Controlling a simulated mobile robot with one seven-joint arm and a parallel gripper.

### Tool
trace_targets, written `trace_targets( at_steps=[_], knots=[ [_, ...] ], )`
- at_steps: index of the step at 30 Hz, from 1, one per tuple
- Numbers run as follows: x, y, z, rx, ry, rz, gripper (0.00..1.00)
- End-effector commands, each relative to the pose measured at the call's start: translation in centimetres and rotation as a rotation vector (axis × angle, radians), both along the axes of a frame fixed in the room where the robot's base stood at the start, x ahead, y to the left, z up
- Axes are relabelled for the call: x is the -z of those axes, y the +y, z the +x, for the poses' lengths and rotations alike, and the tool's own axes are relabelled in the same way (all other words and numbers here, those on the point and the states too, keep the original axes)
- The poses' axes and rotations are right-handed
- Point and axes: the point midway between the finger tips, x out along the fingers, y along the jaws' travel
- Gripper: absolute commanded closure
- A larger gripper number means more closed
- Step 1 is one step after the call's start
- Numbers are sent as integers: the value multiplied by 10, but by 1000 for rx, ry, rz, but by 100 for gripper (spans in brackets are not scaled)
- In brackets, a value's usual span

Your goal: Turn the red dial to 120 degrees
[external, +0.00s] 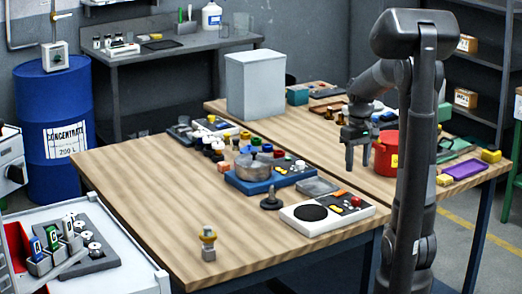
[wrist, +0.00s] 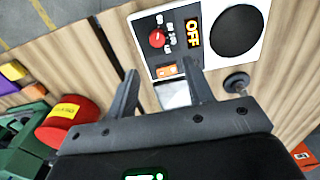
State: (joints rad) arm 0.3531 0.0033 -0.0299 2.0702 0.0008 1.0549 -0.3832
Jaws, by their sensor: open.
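The red dial (wrist: 157,39) is a small round knob on a white and black control panel (wrist: 155,17), with small white markings beside it that are too blurred to read. Next to it an orange display (wrist: 193,32) reads OFF. In the external view the dial (external: 356,201) sits at the right part of the panel on the wooden table. My gripper (external: 358,167) is open and empty above the table, up and behind the panel. In the wrist view the fingers of my gripper (wrist: 159,70) point toward the panel, with the dial beyond the fingertips, apart from them.
The panel has a round black plate (external: 311,212) and an orange switch (wrist: 166,71). A black knobbed piece (external: 271,198) and a clear tray (external: 316,186) stand close by. A red pot (external: 386,155) is right of my gripper. The table's front left is mostly clear.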

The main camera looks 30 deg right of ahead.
Motion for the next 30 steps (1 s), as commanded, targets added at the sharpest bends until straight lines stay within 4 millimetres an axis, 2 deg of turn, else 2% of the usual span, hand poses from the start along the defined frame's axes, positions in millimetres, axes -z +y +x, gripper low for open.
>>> trace_targets(
  at_steps=[8, 15, 21, 25, 30],
  knots=[
    [22, -6, 3, 0, 16, 6, 53],
    [68, -6, 2, 0, 17, 6, 53],
    [98, -6, 2, 0, 16, 6, 53],
    [109, -6, 2, 0, 14, 5, 53],
    [113, -6, 3, 0, 12, 4, 53]
  ],
)
